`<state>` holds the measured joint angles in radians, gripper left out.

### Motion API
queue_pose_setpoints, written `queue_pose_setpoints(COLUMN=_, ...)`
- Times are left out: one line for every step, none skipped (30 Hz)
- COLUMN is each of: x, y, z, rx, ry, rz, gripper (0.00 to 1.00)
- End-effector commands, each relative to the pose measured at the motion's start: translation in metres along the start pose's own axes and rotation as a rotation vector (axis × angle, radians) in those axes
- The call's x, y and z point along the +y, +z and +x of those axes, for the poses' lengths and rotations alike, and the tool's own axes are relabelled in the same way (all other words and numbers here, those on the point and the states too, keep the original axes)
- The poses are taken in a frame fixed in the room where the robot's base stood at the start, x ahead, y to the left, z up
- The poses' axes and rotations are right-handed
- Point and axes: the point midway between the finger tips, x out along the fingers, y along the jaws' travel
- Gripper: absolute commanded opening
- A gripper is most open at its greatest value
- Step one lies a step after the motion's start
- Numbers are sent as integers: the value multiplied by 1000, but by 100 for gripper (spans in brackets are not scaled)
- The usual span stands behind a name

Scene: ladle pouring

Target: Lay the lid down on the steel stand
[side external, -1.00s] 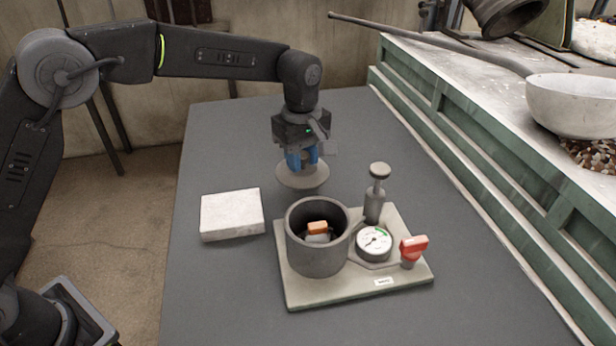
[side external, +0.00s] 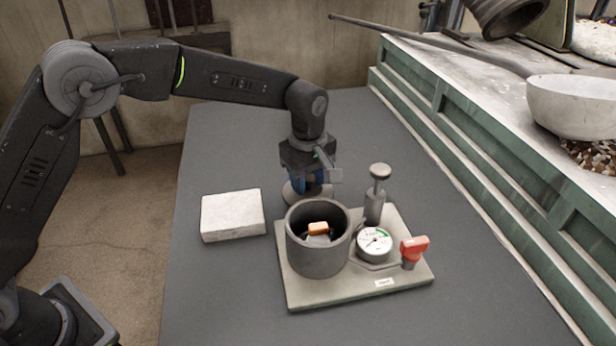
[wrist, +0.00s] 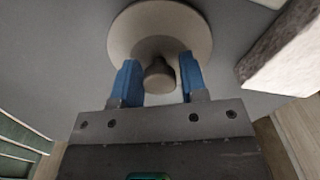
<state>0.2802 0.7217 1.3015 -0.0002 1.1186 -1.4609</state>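The lid (wrist: 190,22) is a pale grey disc with a dark round knob (wrist: 159,76). In the wrist view the knob sits between the blue fingers of my gripper (wrist: 159,72), which are closed in about it, with very little room at the sides. In the side view the lid (side external: 291,193) is low and level behind the pot, under my gripper (side external: 312,182), and partly hidden by the pot. I cannot make out the steel stand; whether the lid touches anything beneath is hidden.
The open dark pot (side external: 318,255) holds an orange piece (side external: 318,228). Its base plate (side external: 340,294) also carries a gauge (side external: 374,243), a red-handled valve (side external: 413,248) and a knobbed post (side external: 376,195). A white block (side external: 232,215) lies left. The grey table is clear at front left.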

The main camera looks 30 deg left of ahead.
Motion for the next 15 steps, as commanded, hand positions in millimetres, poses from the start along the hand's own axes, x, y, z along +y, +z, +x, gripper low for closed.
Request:
queue_pose_setpoints(x=0, y=0, z=0, rx=0, ry=0, rz=0, gripper=45)
queue_pose_setpoints(x=0, y=0, z=0, rx=0, ry=1, rz=0, gripper=47)
queue_pose_setpoints(x=0, y=0, z=0, rx=0, ry=1, rz=0, gripper=51)
queue_pose_setpoints(x=0, y=0, z=0, rx=0, ry=1, rz=0, gripper=54)
queue_pose_setpoints(x=0, y=0, z=0, rx=0, ry=1, rz=0, gripper=57)
queue_pose_setpoints(x=0, y=0, z=0, rx=0, ry=1, rz=0, gripper=57)
queue_pose_setpoints(x=0, y=0, z=0, rx=0, ry=1, rz=0, gripper=57)
queue_pose_setpoints(x=0, y=0, z=-1, rx=0, ry=1, rz=0, gripper=57)
queue_pose_setpoints(x=0, y=0, z=-1, rx=0, ry=1, rz=0, gripper=57)
queue_pose_setpoints(x=0, y=0, z=-1, rx=0, ry=1, rz=0, gripper=57)
queue_pose_setpoints(x=0, y=0, z=-1, rx=0, ry=1, rz=0, gripper=57)
queue_pose_setpoints(x=0, y=0, z=-1, rx=0, ry=1, rz=0, gripper=57)
queue_pose_setpoints(x=0, y=0, z=-2, rx=0, ry=2, rz=0, gripper=57)
queue_pose_setpoints(x=0, y=0, z=-4, rx=0, ry=3, rz=0, gripper=57)
queue_pose_setpoints(x=1, y=0, z=-8, rx=0, ry=4, rz=0, gripper=57)
